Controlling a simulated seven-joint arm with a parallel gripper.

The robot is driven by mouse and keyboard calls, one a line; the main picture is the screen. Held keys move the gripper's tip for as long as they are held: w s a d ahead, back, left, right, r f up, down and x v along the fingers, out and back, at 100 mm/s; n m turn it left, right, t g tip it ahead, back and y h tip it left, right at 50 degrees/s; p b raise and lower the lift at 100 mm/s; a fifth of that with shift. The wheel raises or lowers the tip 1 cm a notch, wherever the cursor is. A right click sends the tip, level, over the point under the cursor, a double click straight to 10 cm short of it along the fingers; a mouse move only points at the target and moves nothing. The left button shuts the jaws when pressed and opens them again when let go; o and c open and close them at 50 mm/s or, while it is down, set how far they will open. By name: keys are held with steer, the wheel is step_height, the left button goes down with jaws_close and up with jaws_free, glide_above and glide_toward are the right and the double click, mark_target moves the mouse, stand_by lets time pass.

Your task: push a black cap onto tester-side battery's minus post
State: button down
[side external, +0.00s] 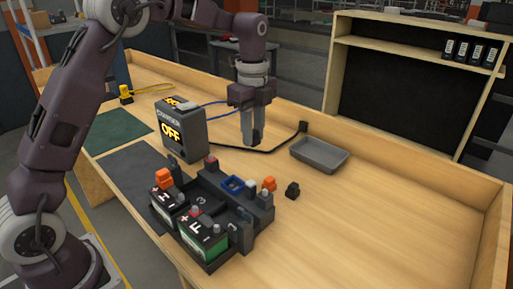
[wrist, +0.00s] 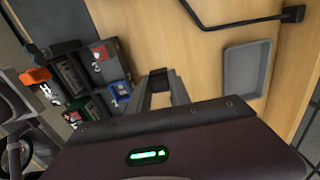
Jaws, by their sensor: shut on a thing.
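My gripper (side external: 253,142) is above the bench, behind and right of the battery holder, pointing down. In the wrist view its fingers (wrist: 160,92) are closed on a small dark piece, apparently a black cap (wrist: 158,73); details are unclear. The tester-side battery, marked H (side external: 164,206), sits in the holder with an orange cap (side external: 164,177) at its plus side and a bare grey minus post (side external: 181,196). The battery marked F (side external: 206,241) sits beside it. Another black cap (side external: 292,189) stands on the bench near an orange cap (side external: 269,184).
The dark holder (side external: 238,211) carries a blue frame (side external: 232,184). The tester (side external: 181,128) reads OFF; cables run behind it. A grey tray (side external: 319,154) lies to the right; it also shows in the wrist view (wrist: 245,70). The bench's right side is clear.

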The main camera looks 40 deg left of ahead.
steer(key=s+r, duration=0.4)
steer(key=s, duration=0.7)
glide_above(181, 194)
steer(key=shift+w+r, duration=0.1)
steer(key=shift+s+f, duration=0.2)
steer(key=shift+f, duration=2.15)
steer(key=shift+f, duration=1.1)
steer(key=c, duration=1.1)
jaws_free()
steer(key=shift+w+r, duration=0.1)
